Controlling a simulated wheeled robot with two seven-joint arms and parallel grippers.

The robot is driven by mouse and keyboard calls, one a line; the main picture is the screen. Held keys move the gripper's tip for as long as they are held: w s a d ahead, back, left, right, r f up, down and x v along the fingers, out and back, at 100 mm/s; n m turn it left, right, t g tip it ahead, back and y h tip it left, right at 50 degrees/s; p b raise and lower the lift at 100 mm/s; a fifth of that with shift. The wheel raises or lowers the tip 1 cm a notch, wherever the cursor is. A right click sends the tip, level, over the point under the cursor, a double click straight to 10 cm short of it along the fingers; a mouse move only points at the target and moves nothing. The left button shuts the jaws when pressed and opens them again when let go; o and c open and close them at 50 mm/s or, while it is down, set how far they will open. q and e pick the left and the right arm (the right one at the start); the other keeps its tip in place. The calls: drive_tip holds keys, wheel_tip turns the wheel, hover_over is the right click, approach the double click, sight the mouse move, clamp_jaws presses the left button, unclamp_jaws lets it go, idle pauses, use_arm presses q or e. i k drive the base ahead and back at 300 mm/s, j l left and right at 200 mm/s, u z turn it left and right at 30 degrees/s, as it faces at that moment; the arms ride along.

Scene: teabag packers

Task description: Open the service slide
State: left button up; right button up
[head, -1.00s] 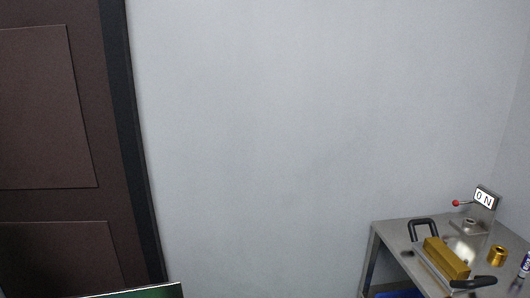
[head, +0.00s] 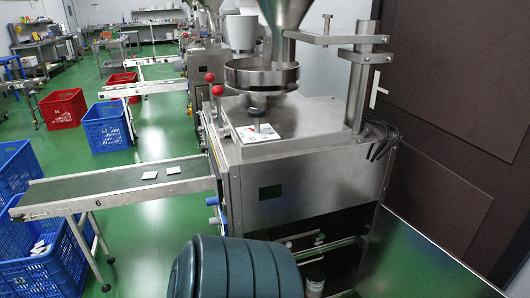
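A steel packing machine (head: 300,195) stands in the middle of the head view. A steel hopper (head: 287,14) is above it, over a round metal pan (head: 262,75). A red ball knob (head: 217,90) is at the machine's upper left edge, with another red knob (head: 210,77) just above it. A white plate (head: 257,133) lies on the machine's top below the pan. I cannot tell which part is the service slide or whether it is open. Neither of my grippers is in view.
A conveyor (head: 100,184) with small white packets runs left from the machine. A dark teal ribbed object (head: 235,270) stands in front. Blue crates (head: 108,128) and red crates (head: 63,108) stand on the green floor (head: 165,215). A dark door (head: 450,90) is right.

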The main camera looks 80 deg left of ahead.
sight(300, 233)
drive_tip(key=k+j, duration=0.1)
drive_tip(key=k, duration=0.25)
drive_tip(key=k+j, duration=0.1)
drive_tip(key=k, duration=0.25)
drive_tip(key=u, duration=2.2)
